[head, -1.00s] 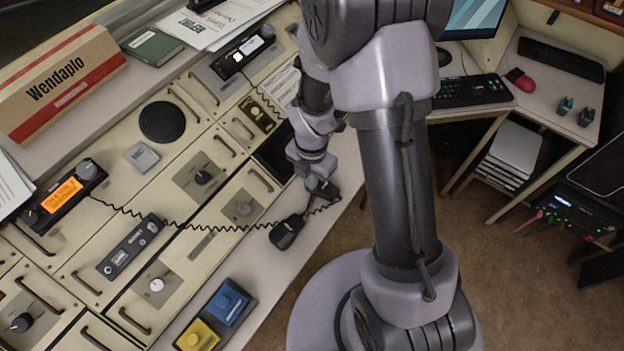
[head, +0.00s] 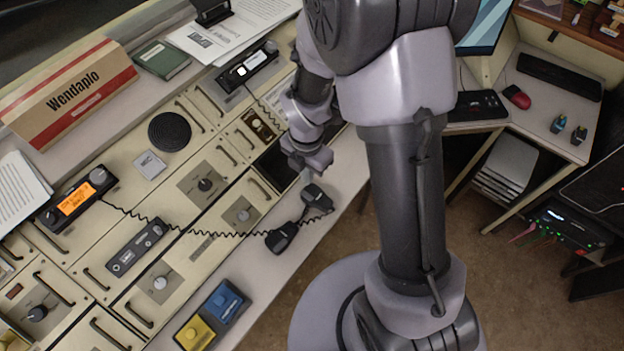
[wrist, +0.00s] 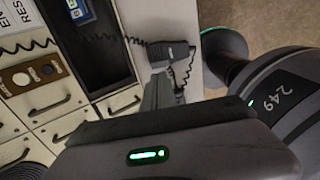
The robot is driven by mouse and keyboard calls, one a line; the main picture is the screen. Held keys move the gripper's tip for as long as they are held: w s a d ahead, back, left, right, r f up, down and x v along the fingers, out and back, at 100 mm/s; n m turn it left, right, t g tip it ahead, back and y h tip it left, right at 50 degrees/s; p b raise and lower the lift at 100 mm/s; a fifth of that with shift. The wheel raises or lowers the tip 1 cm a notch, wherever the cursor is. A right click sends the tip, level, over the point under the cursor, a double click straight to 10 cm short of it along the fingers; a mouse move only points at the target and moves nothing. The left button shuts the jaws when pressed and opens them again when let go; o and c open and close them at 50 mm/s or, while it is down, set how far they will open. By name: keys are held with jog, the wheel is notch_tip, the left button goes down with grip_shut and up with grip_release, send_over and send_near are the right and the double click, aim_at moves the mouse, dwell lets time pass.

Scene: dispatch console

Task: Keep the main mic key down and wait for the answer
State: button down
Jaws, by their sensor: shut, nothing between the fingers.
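Two black hand mics lie on the console's front ledge. One mic (head: 281,238) is on a coiled cord from the radio with the orange display (head: 75,197). The other mic (head: 314,197) lies just up and right of it. Which one is the main mic, I cannot tell; no key is distinct. My gripper (head: 306,173) is shut and empty, just above the second mic in the head view. In the wrist view a black mic (wrist: 168,52) lies just beyond my fingers (wrist: 160,88). Whether the fingertips touch a mic, I cannot tell.
A second radio (head: 248,66) stands at the back of the console. Coiled cords cross the panels. A yellow pad (head: 196,333) and a blue pad (head: 223,302) sit at the front edge. Pale ledge lies bare between the pads and the mics.

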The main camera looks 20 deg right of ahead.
notch_tip(320, 180, up, 5)
jog(key=shift+w+a+r+p, duration=0.15)
jog(key=shift+p, duration=0.65)
jog(key=shift+r, duration=0.1)
